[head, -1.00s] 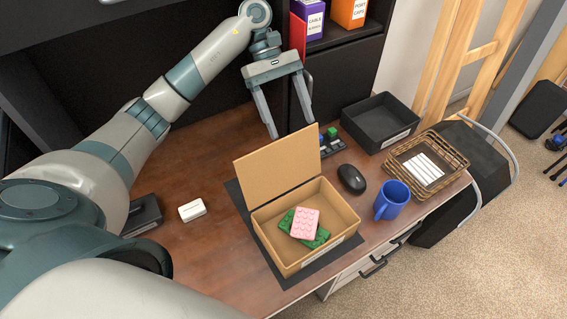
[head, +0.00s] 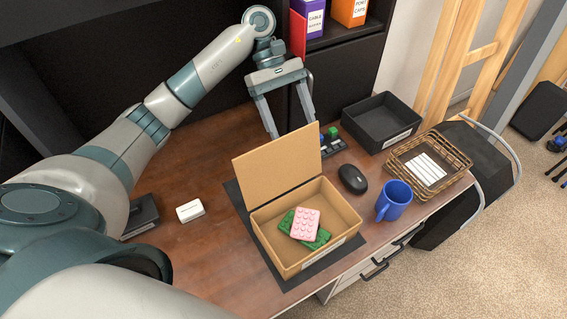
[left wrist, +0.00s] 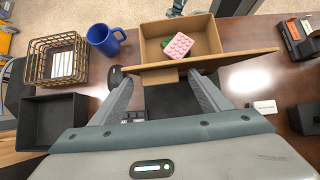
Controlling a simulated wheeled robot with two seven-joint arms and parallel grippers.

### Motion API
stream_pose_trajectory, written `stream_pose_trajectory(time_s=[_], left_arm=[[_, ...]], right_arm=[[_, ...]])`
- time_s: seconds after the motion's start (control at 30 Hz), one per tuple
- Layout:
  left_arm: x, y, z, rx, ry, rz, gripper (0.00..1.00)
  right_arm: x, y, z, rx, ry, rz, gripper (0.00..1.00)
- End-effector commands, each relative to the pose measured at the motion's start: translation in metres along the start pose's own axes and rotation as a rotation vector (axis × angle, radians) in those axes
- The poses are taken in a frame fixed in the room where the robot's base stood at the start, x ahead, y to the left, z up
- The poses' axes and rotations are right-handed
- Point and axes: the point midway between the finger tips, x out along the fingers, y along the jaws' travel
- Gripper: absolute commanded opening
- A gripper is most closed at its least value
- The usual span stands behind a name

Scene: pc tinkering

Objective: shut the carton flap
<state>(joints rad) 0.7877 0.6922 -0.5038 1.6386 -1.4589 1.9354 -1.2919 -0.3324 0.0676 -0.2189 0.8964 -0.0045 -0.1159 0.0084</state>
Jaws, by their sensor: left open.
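The cardboard carton (head: 269,256) sits on a dark mat on the wooden desk, with its flap (head: 278,166) standing up at the back edge, leaning slightly backward. A pink brick (head: 305,224) and a green brick (head: 320,238) lie inside it. The carton also shows in the left wrist view (left wrist: 150,48), with the flap (left wrist: 175,73) seen nearly edge-on. My left gripper (head: 289,132) is open and empty behind the flap, its fingers pointing down. In the left wrist view its two fingers (left wrist: 163,84) spread toward the flap's outer side. My right gripper is not in view.
A black mouse (head: 352,179) and a blue mug (head: 393,201) stand right of the carton. A black tray (head: 380,122) and a wicker basket (head: 455,160) are farther right. A small white box (head: 191,210) lies left, with clear desk around it.

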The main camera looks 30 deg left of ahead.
Motion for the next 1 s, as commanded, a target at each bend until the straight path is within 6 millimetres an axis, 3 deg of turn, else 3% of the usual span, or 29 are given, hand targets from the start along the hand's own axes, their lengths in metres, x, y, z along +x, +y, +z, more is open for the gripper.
stream_pose_trajectory(time_s=[0.03,0.13,0.17,0.57,1.0], left_arm=[[0.0,0.0,0.0,0.0,0.0,0.0,0.66],[0.0,0.0,0.0,0.0,0.0,0.0,0.42],[0.0,0.0,0.0,0.0,0.0,0.0,0.4],[0.0,0.0,0.001,0.0,0.003,0.0,0.41],[0.006,0.001,0.02,0.002,0.049,0.0,0.41]], right_arm=[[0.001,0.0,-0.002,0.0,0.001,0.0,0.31],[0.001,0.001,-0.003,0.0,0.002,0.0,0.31],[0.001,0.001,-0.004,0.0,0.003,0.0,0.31],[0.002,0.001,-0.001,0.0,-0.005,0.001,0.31],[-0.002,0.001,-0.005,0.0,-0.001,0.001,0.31]])
